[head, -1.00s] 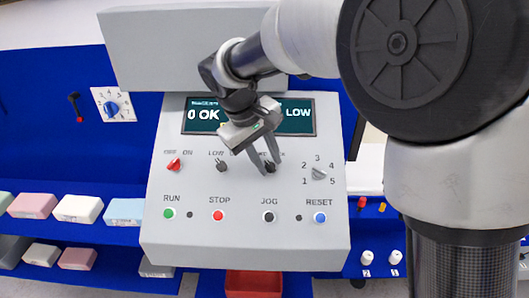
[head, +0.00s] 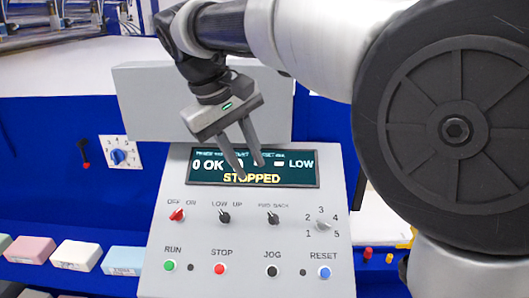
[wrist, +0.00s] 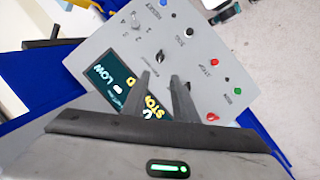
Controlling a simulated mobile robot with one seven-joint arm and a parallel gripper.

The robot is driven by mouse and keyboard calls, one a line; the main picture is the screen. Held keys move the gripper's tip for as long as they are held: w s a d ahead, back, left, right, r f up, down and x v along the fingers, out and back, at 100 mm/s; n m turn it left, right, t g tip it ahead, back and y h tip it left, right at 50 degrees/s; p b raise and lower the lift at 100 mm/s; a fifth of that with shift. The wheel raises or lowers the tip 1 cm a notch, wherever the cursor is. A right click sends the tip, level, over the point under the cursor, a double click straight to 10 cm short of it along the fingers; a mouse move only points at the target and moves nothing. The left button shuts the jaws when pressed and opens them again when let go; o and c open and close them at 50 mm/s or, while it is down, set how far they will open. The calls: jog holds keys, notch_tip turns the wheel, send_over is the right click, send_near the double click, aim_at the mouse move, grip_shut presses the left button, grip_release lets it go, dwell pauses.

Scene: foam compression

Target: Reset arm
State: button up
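My gripper (head: 250,172) hangs in front of the control panel's display (head: 254,168), its two fingers a little apart with nothing between them. The display shows "0 OK", "LOW" and "STOPPED". The grey control panel (head: 335,255) has a red off/on switch (head: 177,215), a low/up switch (head: 223,217), a fwd/back switch (head: 273,218) and a 1–5 selector (head: 322,226). Below them are the green RUN (head: 169,265), red STOP (head: 219,268), black JOG (head: 272,271) and blue RESET (head: 323,272) buttons. In the wrist view, the fingers (wrist: 160,82) stand apart over the panel, clear of the fwd/back switch (wrist: 160,57).
A blue rack at the left carries pink (head: 30,250), white (head: 76,255) and light-blue (head: 123,260) foam blocks. A numbered dial (head: 118,156) is on the blue wall. A grey box (head: 148,100) stands above the panel, behind my arm.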

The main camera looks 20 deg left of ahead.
jog(key=shift+r, duration=0.1)
jog(key=s+d+m+y, duration=0.1)
jog(key=d+m, duration=0.1)
jog(key=d, duration=0.7)
jog(key=s+d+m, duration=0.2)
jog(key=d, duration=0.7)
jog(key=s+d+f+m+t, duration=0.1)
jog(key=s+d+f+m, duration=0.2)
jog(key=s+d, duration=0.2)
jog(key=s+d+f+m+t+y, duration=0.1)
jog(key=s+d+f+m, duration=0.2)
jog(key=d, duration=0.5)
jog(key=shift+s+d+f+t+y, duration=0.35)
jog(key=shift+s+f, duration=0.4)
jog(key=shift+s, duration=0.35)
